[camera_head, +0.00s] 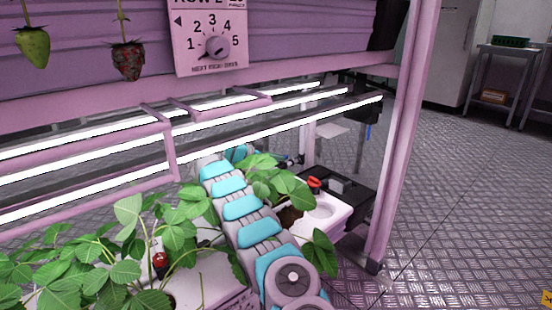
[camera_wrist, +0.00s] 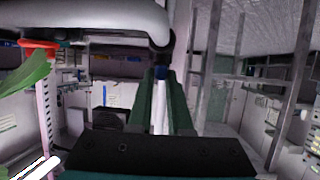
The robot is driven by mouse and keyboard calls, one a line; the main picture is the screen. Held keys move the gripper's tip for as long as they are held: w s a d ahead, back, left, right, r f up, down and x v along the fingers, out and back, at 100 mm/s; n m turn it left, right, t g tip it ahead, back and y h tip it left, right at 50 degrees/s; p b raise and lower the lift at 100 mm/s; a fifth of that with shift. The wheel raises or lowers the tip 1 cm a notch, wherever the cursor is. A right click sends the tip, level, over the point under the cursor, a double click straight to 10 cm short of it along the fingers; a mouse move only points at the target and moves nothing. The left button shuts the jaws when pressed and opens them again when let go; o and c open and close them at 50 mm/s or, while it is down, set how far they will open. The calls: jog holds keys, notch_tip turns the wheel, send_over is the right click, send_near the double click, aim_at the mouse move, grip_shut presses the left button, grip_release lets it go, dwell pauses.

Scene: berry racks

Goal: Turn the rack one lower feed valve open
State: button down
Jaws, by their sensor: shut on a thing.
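In the wrist view my gripper (camera_wrist: 160,86) points ahead with its two green fingers close together. Their tips are shut on a small blue part (camera_wrist: 160,72), which looks like the feed valve's handle. It sits under a dark fitting (camera_wrist: 166,48) at the end of a thick pale pipe (camera_wrist: 110,18). How far the valve is turned cannot be told. In the head view my arm reaches down under the rack, and its gripper end (camera_head: 288,161) is small, dark and partly behind leaves.
A red handle (camera_head: 314,183) stands by the white planter (camera_head: 326,212) and the black box at right; a red part (camera_wrist: 38,45) also shows in the wrist view. Strawberry plants (camera_head: 130,265) and light tubes (camera_head: 270,124) crowd the arm.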

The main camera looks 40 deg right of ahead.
jog(key=shift+r, duration=0.1)
jog(key=shift+w+r+n+t, duration=0.1)
jog(key=shift+r+n+t, duration=0.1)
jog(key=shift+n+t, duration=0.4)
jog(key=shift+t, duration=0.1)
jog(key=shift+f, duration=0.2)
jog(key=shift+a, duration=0.1)
jog(key=c, duration=0.8)
grip_release()
jog(key=shift+s, duration=0.2)
jog(key=shift+c, duration=0.2)
